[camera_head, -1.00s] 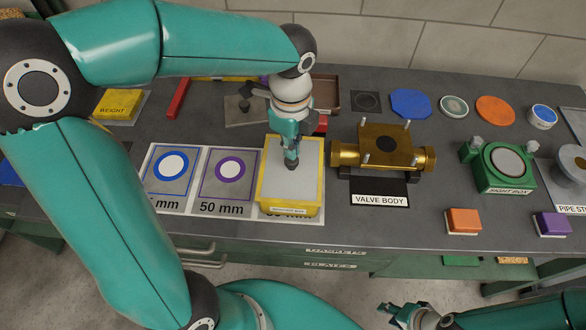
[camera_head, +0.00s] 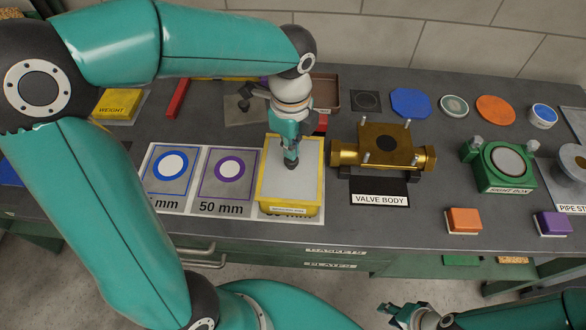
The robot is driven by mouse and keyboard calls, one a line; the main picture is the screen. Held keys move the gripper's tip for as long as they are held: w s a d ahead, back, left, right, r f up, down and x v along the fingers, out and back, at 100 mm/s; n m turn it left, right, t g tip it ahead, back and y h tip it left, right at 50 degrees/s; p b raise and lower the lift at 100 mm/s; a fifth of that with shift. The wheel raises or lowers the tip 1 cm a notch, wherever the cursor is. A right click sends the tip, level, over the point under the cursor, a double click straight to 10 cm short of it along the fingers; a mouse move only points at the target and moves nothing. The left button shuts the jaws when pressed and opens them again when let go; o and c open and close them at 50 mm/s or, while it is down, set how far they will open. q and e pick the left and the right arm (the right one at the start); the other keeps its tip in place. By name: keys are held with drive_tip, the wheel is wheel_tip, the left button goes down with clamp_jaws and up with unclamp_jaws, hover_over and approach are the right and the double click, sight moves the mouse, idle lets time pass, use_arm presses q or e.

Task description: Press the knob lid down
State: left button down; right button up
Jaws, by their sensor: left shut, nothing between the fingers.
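A yellow open-topped box (camera_head: 263,205) stands on the bench left of the valve body, with a flat grey surface (camera_head: 308,180) inside its rim. My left gripper (camera_head: 291,164) points down over this grey surface, shut and empty. Its tips are at or just above the surface; I cannot tell if they touch. No knob shows on that surface; the gripper covers part of it. A small dark knob (camera_head: 244,104) stands on a grey square behind and left of the box, partly hidden by my wrist. My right gripper (camera_head: 398,314) is low at the bottom edge, away from the bench.
The brass valve body (camera_head: 386,146) stands right of the yellow box. Printed gauge cards (camera_head: 228,196) lie to its left. The green sight box (camera_head: 503,168), an orange block (camera_head: 464,219) and a purple block (camera_head: 552,223) are further right. My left arm covers the bench's left part.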

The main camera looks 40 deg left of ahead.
use_arm(q)
drive_tip(key=shift+f+b, duration=0.45)
drive_tip(key=shift+f, duration=0.2)
drive_tip(key=shift+s, duration=0.1)
idle(2.4)
idle(0.7)
wheel_tip(320, 180, up, 7)
drive_tip(key=p, duration=0.6)
drive_tip(key=shift+r+p, duration=0.1)
drive_tip(key=shift+p, duration=0.25)
wheel_tip(320, 180, up, 12)
idle(0.4)
idle(0.4)
